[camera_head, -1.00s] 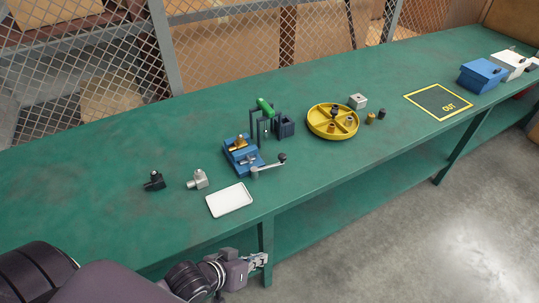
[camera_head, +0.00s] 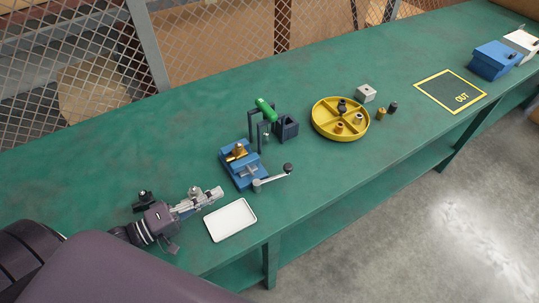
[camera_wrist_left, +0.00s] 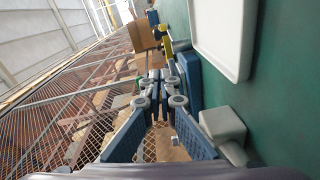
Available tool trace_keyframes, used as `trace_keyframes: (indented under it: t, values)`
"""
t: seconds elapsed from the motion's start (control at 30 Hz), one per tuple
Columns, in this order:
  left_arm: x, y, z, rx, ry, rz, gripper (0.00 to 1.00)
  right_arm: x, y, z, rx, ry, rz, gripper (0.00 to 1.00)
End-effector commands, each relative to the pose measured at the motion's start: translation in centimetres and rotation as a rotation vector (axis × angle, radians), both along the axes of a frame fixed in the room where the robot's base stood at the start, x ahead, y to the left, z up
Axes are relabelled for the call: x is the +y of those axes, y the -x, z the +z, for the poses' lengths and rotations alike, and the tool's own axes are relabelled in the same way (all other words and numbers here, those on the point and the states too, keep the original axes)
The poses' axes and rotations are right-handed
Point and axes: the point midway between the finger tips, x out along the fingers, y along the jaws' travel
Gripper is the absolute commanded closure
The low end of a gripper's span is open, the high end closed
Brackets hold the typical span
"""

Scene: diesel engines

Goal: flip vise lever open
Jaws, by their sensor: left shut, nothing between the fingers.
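The blue vise (camera_head: 241,167) stands on the green bench with a brass-coloured part on top. Its grey lever (camera_head: 272,180) reaches out to the right and ends in a black knob (camera_head: 288,167). My left gripper (camera_head: 217,194) is shut and empty, low over the bench, left of the vise and apart from the lever. Its closed fingers also show in the left wrist view (camera_wrist_left: 162,92), pointing toward a partly hidden blue shape (camera_wrist_left: 188,78), probably the vise. My right gripper is not in view.
A white tray (camera_head: 231,220) lies in front of my left gripper. A grey fitting (camera_wrist_left: 222,126) is close beside it, and a black fitting (camera_head: 144,200) lies left. A green-handled stand (camera_head: 265,109) is behind the vise. A yellow divided tray (camera_head: 324,123) is to the right.

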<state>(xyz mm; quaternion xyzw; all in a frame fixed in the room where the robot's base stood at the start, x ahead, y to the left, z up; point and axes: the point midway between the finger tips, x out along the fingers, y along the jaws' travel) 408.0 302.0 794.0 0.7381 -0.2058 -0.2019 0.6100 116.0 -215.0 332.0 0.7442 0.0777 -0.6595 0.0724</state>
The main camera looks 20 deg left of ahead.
Motion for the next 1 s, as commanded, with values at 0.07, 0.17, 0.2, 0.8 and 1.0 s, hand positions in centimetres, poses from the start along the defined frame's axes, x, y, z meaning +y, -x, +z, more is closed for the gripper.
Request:
trace_keyframes:
  t: [0.07,0.17,0.2,0.8,1.0]
  values:
    - [-0.6,-0.8,0.0,-0.003,0.002,0.0,1.0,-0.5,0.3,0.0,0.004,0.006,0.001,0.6]
    - [-1.6,-2.3,0.1,-0.006,0.002,0.0,1.0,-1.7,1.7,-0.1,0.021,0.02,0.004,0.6]
    - [-2.0,-3.0,0.0,-0.006,0.003,0.001,1.0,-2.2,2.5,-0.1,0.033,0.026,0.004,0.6]
    - [-9.0,-13.5,-0.6,-0.003,-0.001,0.001,1.0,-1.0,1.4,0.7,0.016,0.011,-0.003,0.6]
    - [-10.4,-15.6,-0.8,-0.002,-0.002,0.001,1.0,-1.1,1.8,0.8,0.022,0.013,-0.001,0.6]
